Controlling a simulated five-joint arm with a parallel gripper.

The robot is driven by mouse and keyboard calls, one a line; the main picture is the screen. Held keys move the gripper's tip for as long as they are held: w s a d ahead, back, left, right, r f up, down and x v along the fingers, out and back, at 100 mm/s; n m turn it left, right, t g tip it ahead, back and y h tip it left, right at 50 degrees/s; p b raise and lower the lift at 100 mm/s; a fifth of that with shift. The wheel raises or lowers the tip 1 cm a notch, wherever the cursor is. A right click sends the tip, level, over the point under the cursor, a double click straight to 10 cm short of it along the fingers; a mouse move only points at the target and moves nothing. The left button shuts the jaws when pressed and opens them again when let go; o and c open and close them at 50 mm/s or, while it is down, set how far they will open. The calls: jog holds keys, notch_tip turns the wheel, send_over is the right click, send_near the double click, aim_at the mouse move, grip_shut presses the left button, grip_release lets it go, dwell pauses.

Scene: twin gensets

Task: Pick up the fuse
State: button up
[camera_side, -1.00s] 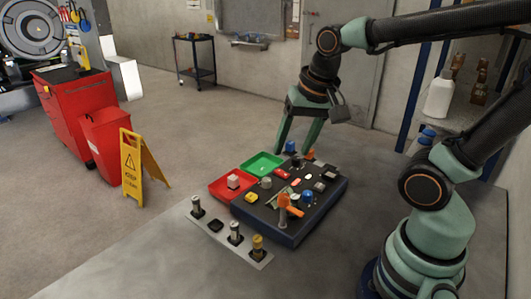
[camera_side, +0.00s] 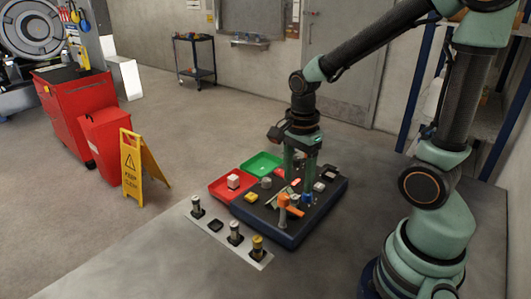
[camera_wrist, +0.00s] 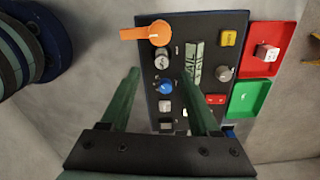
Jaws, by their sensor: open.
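My gripper (camera_side: 298,184) is open, pointing down over the dark control panel (camera_side: 285,239). In the wrist view, my gripper (camera_wrist: 160,73) has its fingers apart, with a blue knob (camera_wrist: 166,86) and grey buttons between and below them. Nothing is held. No part is clearly marked as the fuse. A strip (camera_side: 210,235) left of the panel carries upright silver cylinders (camera_side: 235,232) and a gold-topped one (camera_side: 257,243), which may be fuses. A pale label-like piece with dark marks (camera_wrist: 194,62) lies on the panel. My fingers hide part of the panel in the side view.
A red tray (camera_side: 217,189) with a pale cube (camera_side: 233,181) and an empty-looking green tray (camera_side: 260,163) adjoin the panel. The table left of the strip is clear.

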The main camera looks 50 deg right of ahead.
aim_at(295, 196)
jog(key=shift+w+a+f, duration=0.1)
jog(key=shift+f, duration=1.5)
jog(key=shift+w+a+f, duration=0.1)
jog(key=shift+f, duration=1.45)
jog(key=shift+c, duration=0.4)
grip_shut()
